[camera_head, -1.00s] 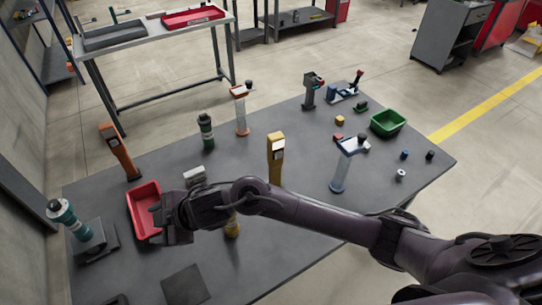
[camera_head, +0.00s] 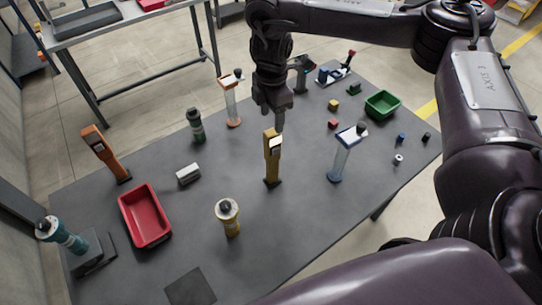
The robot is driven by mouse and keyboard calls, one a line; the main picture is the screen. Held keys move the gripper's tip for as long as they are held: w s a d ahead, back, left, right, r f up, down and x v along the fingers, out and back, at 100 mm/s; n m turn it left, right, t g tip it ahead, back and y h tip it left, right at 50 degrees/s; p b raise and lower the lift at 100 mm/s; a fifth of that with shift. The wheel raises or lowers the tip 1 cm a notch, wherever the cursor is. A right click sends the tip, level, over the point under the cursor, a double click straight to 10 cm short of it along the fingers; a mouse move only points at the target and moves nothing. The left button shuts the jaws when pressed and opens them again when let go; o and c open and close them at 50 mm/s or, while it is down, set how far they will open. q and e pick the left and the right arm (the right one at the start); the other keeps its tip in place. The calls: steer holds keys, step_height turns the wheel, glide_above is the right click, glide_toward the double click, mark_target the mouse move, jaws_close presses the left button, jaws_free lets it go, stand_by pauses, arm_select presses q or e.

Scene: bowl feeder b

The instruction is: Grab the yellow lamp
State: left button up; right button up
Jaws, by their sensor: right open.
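A yellow cylinder with a grey-black top (camera_head: 229,219) stands upright at the front middle of the dark table; it looks like a lamp. A taller yellow upright device with a white face (camera_head: 272,158) stands behind it to the right. My right gripper (camera_head: 279,118) points down over the table at the top end of the taller yellow device. It is open, with nothing seen in it; whether it touches the device I cannot tell. It is well apart from the yellow cylinder. My left gripper is out of view.
A red bin (camera_head: 146,215), a white-grey block (camera_head: 188,174) and an orange upright device (camera_head: 105,152) are on the left. A green cylinder (camera_head: 196,125) stands behind. A blue-based stand (camera_head: 341,155) and green bin (camera_head: 382,104) are on the right. The front right tabletop is clear.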

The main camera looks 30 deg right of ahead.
mark_target(273, 132)
steer(key=shift+d+f, duration=0.1)
steer(key=shift+f, duration=3.45)
steer(key=shift+c, duration=0.2)
jaws_close()
